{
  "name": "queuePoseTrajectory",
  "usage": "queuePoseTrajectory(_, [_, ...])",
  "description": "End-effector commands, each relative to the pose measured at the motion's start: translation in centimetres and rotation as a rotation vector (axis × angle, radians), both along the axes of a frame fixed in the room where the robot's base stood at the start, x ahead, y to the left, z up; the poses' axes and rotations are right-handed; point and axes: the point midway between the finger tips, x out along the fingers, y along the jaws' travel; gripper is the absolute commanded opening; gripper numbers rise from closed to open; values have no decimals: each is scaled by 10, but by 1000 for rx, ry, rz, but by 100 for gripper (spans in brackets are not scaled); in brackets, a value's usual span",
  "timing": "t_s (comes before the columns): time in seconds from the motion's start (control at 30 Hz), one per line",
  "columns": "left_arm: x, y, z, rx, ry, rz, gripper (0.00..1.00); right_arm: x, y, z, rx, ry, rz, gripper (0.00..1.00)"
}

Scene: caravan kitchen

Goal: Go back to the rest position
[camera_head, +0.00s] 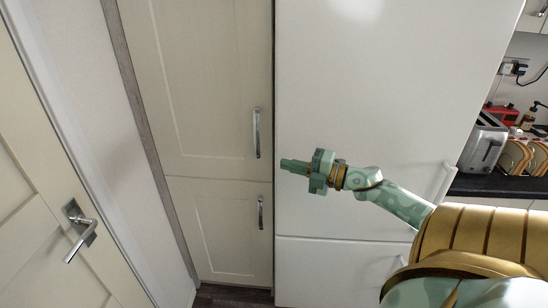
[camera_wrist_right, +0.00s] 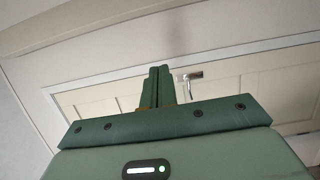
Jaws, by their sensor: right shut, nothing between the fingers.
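My right gripper (camera_head: 292,167) is green with brass-coloured rings and points left in the head view, in front of the white fridge door (camera_head: 345,95). Its fingers are shut with nothing between them. In the right wrist view the two fingers (camera_wrist_right: 157,88) stand together in the middle, with a cream panelled door and a metal handle beyond. My right arm comes in from the lower right of the head view. My left gripper is not in view.
Cream cupboard doors (camera_head: 215,75) with metal handles stand left of the fridge. A cream door with a lever handle (camera_head: 80,232) is at the far left. At the right, a dark worktop (camera_head: 490,187) bears a toaster (camera_head: 484,143) and other items. Dark floor (camera_head: 230,296) shows at the bottom.

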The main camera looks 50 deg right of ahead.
Motion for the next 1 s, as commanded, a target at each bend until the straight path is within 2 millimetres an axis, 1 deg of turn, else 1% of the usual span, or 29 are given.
queuePoseTrajectory(0.03, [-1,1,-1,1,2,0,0,-4,-6,-2,0,3,-2,0])
queuePoseTrajectory(0.17, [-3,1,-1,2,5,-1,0,-9,-14,0,0,0,0,0])
queuePoseTrajectory(0.47, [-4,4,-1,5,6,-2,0,-10,-18,0,6,4,-9,0])
queuePoseTrajectory(0.5, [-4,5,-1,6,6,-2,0,-8,-22,-1,11,10,-33,0])
queuePoseTrajectory(0.57, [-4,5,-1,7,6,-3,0,-6,-41,-8,37,32,-110,0])
queuePoseTrajectory(0.6, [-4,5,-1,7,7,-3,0,-7,-57,-22,64,63,-174,0])
queuePoseTrajectory(0.67, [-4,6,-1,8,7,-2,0,-14,-82,-56,123,130,-286,0])
queuePoseTrajectory(0.7, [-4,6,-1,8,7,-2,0,-23,-97,-84,171,181,-366,0])
queuePoseTrajectory(0.77, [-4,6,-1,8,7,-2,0,-42,-116,-133,245,267,-490,0])
queuePoseTrajectory(0.8, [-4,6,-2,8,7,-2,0,-57,-124,-166,294,326,-568,0])
queuePoseTrajectory(0.87, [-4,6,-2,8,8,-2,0,-84,-130,-215,358,416,-677,0])
queuePoseTrajectory(0.9, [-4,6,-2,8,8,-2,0,-103,-130,-247,399,477,-743,0])
queuePoseTrajectory(0.97, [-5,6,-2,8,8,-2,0,-133,-124,-293,455,569,-837,0])
queuePoseTrajectory(1.0, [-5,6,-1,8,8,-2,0,-155,-116,-323,488,631,-895,0])
